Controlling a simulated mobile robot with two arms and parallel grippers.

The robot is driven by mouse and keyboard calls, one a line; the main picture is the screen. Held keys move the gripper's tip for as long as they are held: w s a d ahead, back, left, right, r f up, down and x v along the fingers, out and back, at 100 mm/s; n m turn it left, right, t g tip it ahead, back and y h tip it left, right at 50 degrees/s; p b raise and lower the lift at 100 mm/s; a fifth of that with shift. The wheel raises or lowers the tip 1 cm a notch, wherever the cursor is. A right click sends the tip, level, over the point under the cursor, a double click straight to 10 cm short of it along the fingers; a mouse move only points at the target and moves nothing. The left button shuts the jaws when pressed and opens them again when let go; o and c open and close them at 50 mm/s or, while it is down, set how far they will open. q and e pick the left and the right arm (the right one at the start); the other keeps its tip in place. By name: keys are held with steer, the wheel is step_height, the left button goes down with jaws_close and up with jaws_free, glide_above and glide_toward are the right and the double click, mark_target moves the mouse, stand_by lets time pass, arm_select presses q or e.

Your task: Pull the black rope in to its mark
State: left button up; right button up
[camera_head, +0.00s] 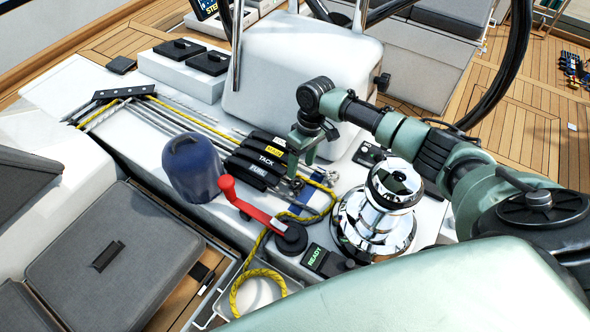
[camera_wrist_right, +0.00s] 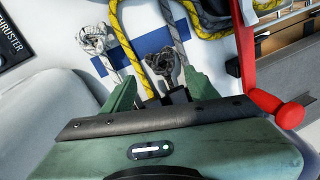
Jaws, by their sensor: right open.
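A dark grey-black rope end with a knot (camera_wrist_right: 163,62) lies between the fingers of my right gripper (camera_wrist_right: 160,92) in the wrist view. My right gripper is open, and the knot is not clamped. In the head view, this gripper (camera_head: 303,158) points down just beside the rope clutches (camera_head: 262,160), close to the dark knot (camera_head: 296,184). Blue marks (camera_wrist_right: 150,46) lie on the white deck under the ropes. A pale grey knotted rope (camera_wrist_right: 93,38) and a yellow rope (camera_wrist_right: 133,45) run beside the dark one. My left gripper is not in view.
A chrome winch (camera_head: 378,215) stands right of the ropes. A yellow rope coil (camera_head: 258,280) hangs into a white tray. A small READY display (camera_head: 316,257) sits in front.

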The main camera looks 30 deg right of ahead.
mark_target(298, 182)
steer(key=f, duration=0.2)
steer(key=s+a+f, duration=0.1)
steer(key=shift+s+f, duration=0.1)
steer(key=shift+f, duration=0.15)
step_height(298, 182, down, 2)
steer(key=shift+a+f+p, duration=0.15)
steer(key=shift+f+p, duration=0.05)
steer(key=shift+p, duration=0.1)
steer(key=shift+a+f, duration=0.1)
steer(key=shift+f, duration=0.5)
jaws_close()
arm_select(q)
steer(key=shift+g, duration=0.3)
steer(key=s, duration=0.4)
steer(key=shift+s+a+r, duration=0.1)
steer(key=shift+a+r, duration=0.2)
